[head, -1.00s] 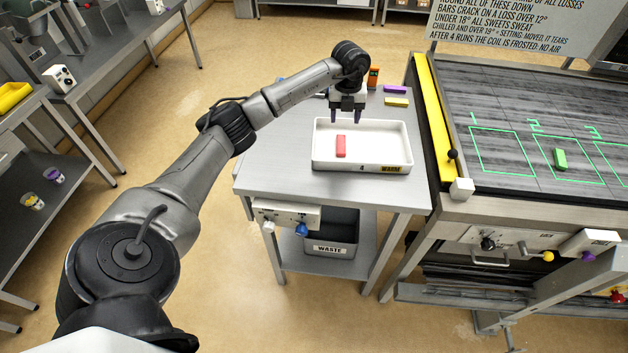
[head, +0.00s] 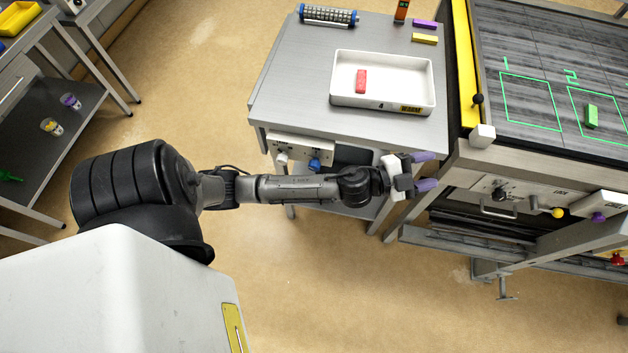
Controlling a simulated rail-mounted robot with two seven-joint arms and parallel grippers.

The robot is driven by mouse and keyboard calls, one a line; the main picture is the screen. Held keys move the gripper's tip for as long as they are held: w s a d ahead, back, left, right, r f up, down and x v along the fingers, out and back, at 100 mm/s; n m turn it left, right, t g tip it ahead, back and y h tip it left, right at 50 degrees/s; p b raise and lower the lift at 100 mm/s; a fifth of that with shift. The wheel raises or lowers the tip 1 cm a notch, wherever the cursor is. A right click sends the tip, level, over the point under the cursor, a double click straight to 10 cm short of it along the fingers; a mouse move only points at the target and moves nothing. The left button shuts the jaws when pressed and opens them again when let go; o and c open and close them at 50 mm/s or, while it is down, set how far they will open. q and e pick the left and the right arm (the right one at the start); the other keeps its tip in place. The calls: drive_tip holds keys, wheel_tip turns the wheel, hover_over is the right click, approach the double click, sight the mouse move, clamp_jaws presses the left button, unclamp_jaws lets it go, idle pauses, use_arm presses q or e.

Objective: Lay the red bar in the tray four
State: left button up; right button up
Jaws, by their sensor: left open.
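The red bar (head: 361,81) lies in the left part of the white tray (head: 384,104), which has a 4 on its front wall. The tray stands on the small steel table. My left gripper (head: 425,172) is open and empty, its purple fingertips pointing right. In the picture it is below the tray, by the table's front right corner, and apart from the bar. My right gripper is not in view.
A yellow bar (head: 425,39) and a purple bar (head: 424,24) lie behind the tray, near an orange device (head: 401,11) and a blue-ended roller (head: 328,15). The dark marked bench with a green bar (head: 591,116) stands right. A white corner block (head: 482,136) is near my left gripper.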

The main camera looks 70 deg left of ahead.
use_arm(q)
drive_tip(key=s+a+f+n+g+y, duration=0.2)
drive_tip(key=s+f+n+g+y, duration=0.3)
drive_tip(key=s+f+n+g, duration=0.45)
drive_tip(key=s+d+f+g+h, duration=0.1)
drive_tip(key=s+d+f+g, duration=0.1)
drive_tip(key=s, duration=0.7)
drive_tip(key=s+d+f+g+h, duration=0.1)
drive_tip(key=s+d+f+g, duration=0.1)
drive_tip(key=s, duration=0.8)
drive_tip(key=shift+s+d+f+m+g, duration=0.2)
drive_tip(key=shift+d+f+m+g, duration=0.25)
drive_tip(key=shift+g, duration=0.7)
